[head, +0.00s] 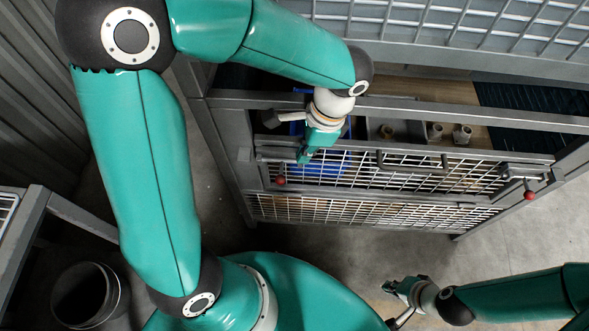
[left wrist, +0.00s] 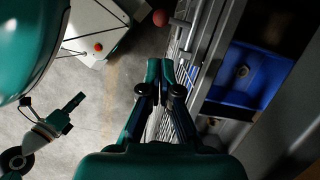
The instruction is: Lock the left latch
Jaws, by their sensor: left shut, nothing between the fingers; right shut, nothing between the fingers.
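The left latch is at the upper left of the mesh gate (head: 345,172). Its red ball knob (head: 281,181) hangs in front of the mesh. My left gripper (head: 303,158) is shut and empty at the gate's top edge, a little right of and above the knob. The left wrist view shows the shut fingertips (left wrist: 160,64) beside the mesh, with the red knob (left wrist: 160,18) beyond them, apart, and a grey latch bar to its right. Much of the latch is hidden in the head view. My right gripper (head: 398,289) is shut and empty, low over the floor.
A right latch with a red knob (head: 528,195) is at the gate's other end. A grey handle (head: 412,166) juts from the gate's middle. Behind the gate are a blue bin (left wrist: 240,72) and small cylinders (head: 462,134). Open floor (head: 330,245) lies in front.

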